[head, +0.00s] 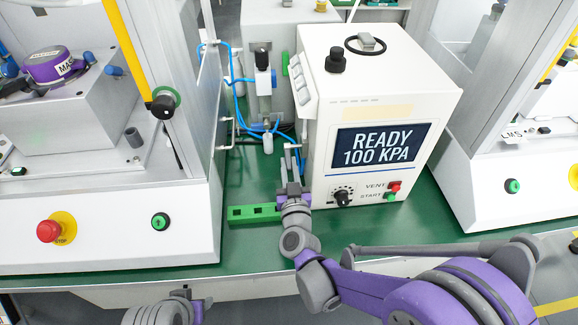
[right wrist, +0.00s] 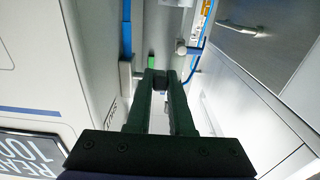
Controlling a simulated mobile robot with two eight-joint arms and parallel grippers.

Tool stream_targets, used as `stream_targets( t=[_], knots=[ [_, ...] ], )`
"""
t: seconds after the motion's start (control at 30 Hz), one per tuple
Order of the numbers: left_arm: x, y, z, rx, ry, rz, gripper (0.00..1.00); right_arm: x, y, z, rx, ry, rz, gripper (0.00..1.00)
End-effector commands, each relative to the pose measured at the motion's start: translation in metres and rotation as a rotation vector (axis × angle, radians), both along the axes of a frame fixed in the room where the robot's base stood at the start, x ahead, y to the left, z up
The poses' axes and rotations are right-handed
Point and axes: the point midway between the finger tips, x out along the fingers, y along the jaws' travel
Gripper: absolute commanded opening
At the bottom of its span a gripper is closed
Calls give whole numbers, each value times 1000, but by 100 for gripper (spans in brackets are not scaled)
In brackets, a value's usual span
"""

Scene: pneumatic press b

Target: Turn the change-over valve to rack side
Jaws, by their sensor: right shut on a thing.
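My right gripper (head: 291,150) reaches into the gap to the left of the white controller box (head: 322,115). In the right wrist view its two dark fingers (right wrist: 160,76) come close together at the tips, shut on a small dark piece between them. This looks like the handle of the change-over valve, but the fingers hide most of it and I cannot tell which way it points. A grey fitting (right wrist: 127,78) and a blue hose (right wrist: 127,28) are close to the fingertips. The left gripper is not clearly in view; only a grey and purple part of my arm shows at the bottom.
The controller's display (head: 377,147) reads READY 100 KPA. Blue hoses (head: 239,80) and an air regulator (head: 264,82) stand behind the gap. A green slotted bar (head: 254,213) lies on the green bench (head: 262,235). Press cabinets flank both sides, one with a red stop button (head: 49,231).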

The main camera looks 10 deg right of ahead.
Motion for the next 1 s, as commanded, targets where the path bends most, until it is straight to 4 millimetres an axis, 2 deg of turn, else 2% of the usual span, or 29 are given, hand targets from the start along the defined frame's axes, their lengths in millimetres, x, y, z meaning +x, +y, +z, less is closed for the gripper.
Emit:
stream_targets(
  t=[0.33,0.77,0.8,0.93,1.0],
  knots=[
    [2,0,-39,0,14,0,50,6,-1,-15,-2,-184,-4,0],
    [2,0,-42,0,15,0,50,6,0,-12,2,-223,1,0],
    [2,0,-42,0,15,0,50,6,0,-12,1,-223,1,27],
    [2,0,-42,0,15,0,50,6,0,-12,1,-224,1,50],
    [2,0,-42,0,15,0,50,6,0,-12,1,-224,1,50]
  ],
)
